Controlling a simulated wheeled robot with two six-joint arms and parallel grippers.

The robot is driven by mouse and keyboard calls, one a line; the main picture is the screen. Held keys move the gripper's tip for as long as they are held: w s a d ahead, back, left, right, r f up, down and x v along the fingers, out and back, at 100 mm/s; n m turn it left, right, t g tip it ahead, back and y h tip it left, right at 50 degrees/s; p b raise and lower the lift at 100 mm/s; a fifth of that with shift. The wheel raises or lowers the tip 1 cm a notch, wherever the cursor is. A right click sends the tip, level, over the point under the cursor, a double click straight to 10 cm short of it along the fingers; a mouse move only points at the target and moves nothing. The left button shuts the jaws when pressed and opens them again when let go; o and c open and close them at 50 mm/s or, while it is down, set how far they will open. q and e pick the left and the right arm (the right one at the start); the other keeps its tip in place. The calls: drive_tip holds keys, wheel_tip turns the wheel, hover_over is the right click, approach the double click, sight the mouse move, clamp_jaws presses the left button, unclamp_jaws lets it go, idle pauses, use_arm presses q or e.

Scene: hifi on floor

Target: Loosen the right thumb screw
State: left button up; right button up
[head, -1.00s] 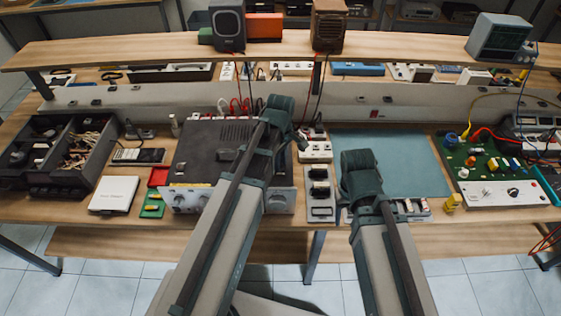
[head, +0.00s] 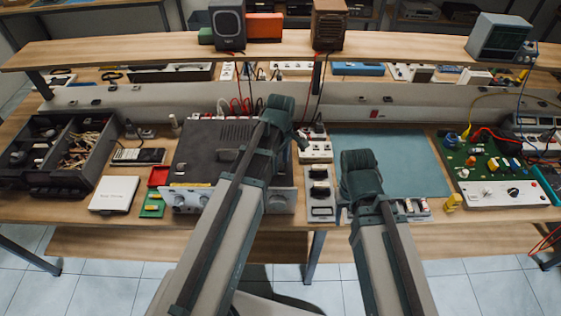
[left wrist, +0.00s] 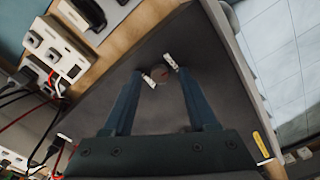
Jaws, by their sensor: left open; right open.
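The hi-fi amplifier (head: 198,150), a dark box with a silver front, stands left of centre on the bench in the head view. In the left wrist view its dark panel (left wrist: 225,75) fills the middle. My left gripper (head: 302,142) reaches over the amplifier's right edge in the head view.
A grey-blue mat (head: 405,160) lies to the right, largely bare. Socket strips (head: 318,190) stand beside the amplifier, with red and black cables (head: 240,105) behind it. A parts tray (head: 60,160) is at the left and a green circuit board (head: 490,165) at the right.

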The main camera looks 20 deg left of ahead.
sight(280, 165)
use_arm(q)
drive_tip(key=shift+r, duration=0.15)
wheel_tip(280, 165, up, 14)
drive_tip(key=p, duration=1.4)
drive_tip(key=shift+f, duration=0.2)
drive_tip(key=shift+f, duration=0.1)
drive_tip(key=s+d+f+m+y+b, duration=0.1)
drive_tip(key=s+d+f+m+b, duration=1)
drive_tip(key=m, duration=0.7)
drive_tip(key=s+f+b, duration=0.2)
drive_tip(key=s, duration=0.1)
drive_tip(key=shift+d, duration=0.15)
